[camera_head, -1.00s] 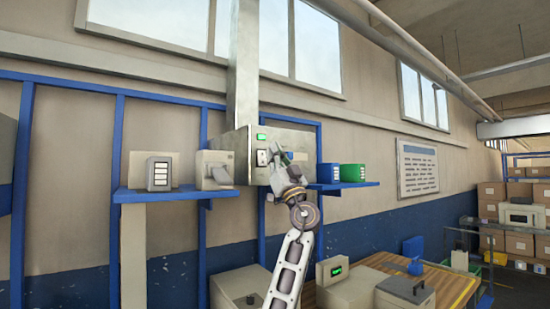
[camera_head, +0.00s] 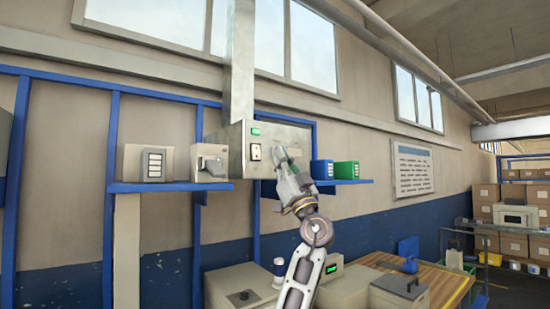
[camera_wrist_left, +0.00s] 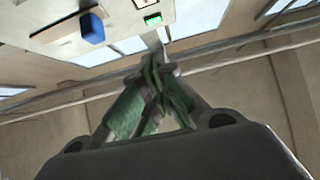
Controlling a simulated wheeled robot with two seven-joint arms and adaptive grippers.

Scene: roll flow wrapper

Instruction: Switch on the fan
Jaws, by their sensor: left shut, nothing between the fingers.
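The fan's metal control box (camera_head: 236,160) hangs on the wall under a tall square duct (camera_head: 239,65). A white-framed switch (camera_head: 255,152) sits on its front, below a lit green indicator (camera_head: 256,131). I cannot tell the switch's position. My left gripper (camera_head: 281,150) is shut and empty, in front of the box to the right of the switch. I cannot tell whether it touches the box. In the left wrist view, the shut fingertips (camera_wrist_left: 158,64) point toward the box, with the green indicator (camera_wrist_left: 153,19) and a blue knob (camera_wrist_left: 92,28) beyond. My right gripper is out of view.
A blue shelf (camera_head: 140,187) runs on both sides of the box. It holds a grey device (camera_head: 154,165), a dispenser-like unit (camera_head: 211,162), a blue bin (camera_head: 322,169) and a green bin (camera_head: 346,170). Below is a wooden table (camera_head: 450,285) with machine boxes.

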